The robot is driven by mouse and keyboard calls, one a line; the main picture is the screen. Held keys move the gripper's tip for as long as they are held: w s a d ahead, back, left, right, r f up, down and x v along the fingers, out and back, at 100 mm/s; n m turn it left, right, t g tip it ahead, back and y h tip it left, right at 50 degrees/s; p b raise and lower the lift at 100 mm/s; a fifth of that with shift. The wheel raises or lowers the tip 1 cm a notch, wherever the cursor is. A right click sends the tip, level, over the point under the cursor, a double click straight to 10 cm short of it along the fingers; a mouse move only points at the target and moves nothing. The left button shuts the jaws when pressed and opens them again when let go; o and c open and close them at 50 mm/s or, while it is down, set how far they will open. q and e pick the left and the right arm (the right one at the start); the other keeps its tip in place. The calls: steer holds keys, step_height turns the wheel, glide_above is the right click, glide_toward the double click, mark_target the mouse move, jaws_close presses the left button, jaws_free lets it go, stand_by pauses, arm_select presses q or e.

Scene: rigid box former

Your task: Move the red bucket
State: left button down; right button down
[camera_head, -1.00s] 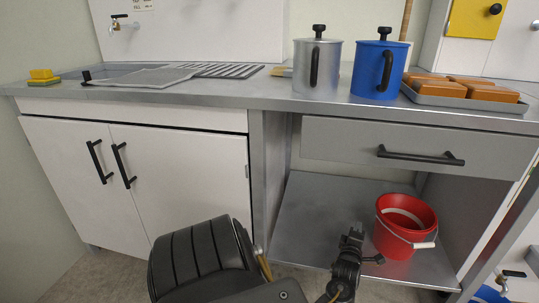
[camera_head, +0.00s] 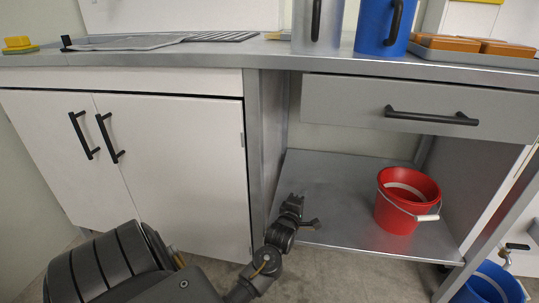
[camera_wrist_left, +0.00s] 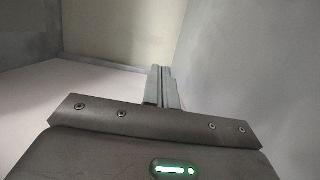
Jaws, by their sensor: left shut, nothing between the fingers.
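The red bucket (camera_head: 396,222) stands upright on the grey lower shelf (camera_head: 335,215), under the drawer. Its wire handle with a white grip (camera_head: 428,217) hangs down over the front right side. My left gripper (camera_head: 292,202) is shut and empty, at the left part of the shelf's opening, clearly apart from the bucket and to its left. In the left wrist view its closed fingers (camera_wrist_left: 162,85) point toward a pale wall, and the bucket cannot be made out there. My right gripper is not in view.
A drawer with a black handle (camera_head: 432,116) hangs above the shelf. A metal post (camera_head: 256,150) and a white cupboard (camera_head: 175,165) are on the left. A blue bucket (camera_head: 490,287) stands at lower right. The shelf between gripper and bucket is clear.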

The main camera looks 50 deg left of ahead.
arm_select(q)
steer(key=shift+s+a+f+b, duration=0.2)
steer(key=shift+s+a+b, duration=0.5)
steer(key=shift+s+a, duration=0.4)
steer(key=p+v, duration=0.3)
steer(key=v, duration=0.3)
steer(key=shift+s+r, duration=0.25)
steer(key=shift+s, duration=0.1)
steer(key=shift+a, duration=0.15)
